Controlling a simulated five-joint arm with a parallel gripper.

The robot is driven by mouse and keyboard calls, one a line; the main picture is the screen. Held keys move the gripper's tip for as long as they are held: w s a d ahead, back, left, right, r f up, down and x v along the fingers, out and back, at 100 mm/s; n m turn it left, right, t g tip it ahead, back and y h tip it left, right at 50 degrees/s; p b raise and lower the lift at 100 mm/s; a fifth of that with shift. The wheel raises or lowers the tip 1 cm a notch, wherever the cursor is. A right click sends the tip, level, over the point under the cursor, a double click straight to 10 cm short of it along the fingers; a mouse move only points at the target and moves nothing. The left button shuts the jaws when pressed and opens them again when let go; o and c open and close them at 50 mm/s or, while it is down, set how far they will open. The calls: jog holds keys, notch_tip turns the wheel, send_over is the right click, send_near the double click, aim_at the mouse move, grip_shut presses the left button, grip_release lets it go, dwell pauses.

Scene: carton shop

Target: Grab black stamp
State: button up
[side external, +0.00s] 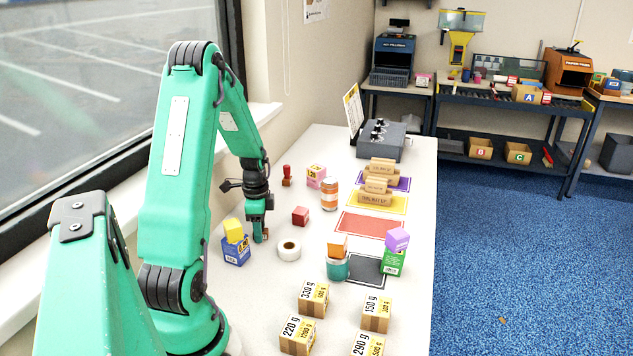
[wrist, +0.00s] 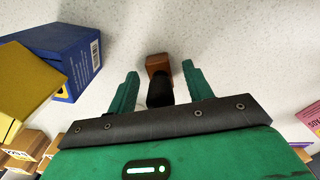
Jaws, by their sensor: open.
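The black stamp (wrist: 159,91), with a dark handle and a brown block-like base, shows in the wrist view between the two fingers of my gripper (wrist: 160,86). The fingers are open, with a gap visible on each side of the stamp. In the side view my gripper (side external: 261,235) is low over the white table, right of a blue box. The stamp is mostly hidden by the fingers there.
A blue box (side external: 236,252) carrying a yellow cube (side external: 233,230) stands close left of my gripper. A white tape roll (side external: 289,250) lies close to its right. A red cube (side external: 300,216) and a red stamp (side external: 287,177) are farther back. Several cartons stand in front.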

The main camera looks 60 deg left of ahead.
jog(key=shift+c, duration=0.4)
jog(key=c, duration=1)
jog(key=shift+r, duration=0.15)
jog(key=shift+r, duration=0.75)
jog(key=r, duration=0.2)
jog(key=d+r, duration=0.1)
jog(key=shift+w, duration=0.25)
jog(key=w+d+r, duration=0.3)
jog(key=d+r, duration=0.3)
jog(key=d, duration=0.4)
jog(key=shift+w+r, duration=0.15)
jog(key=shift+w, duration=0.25)
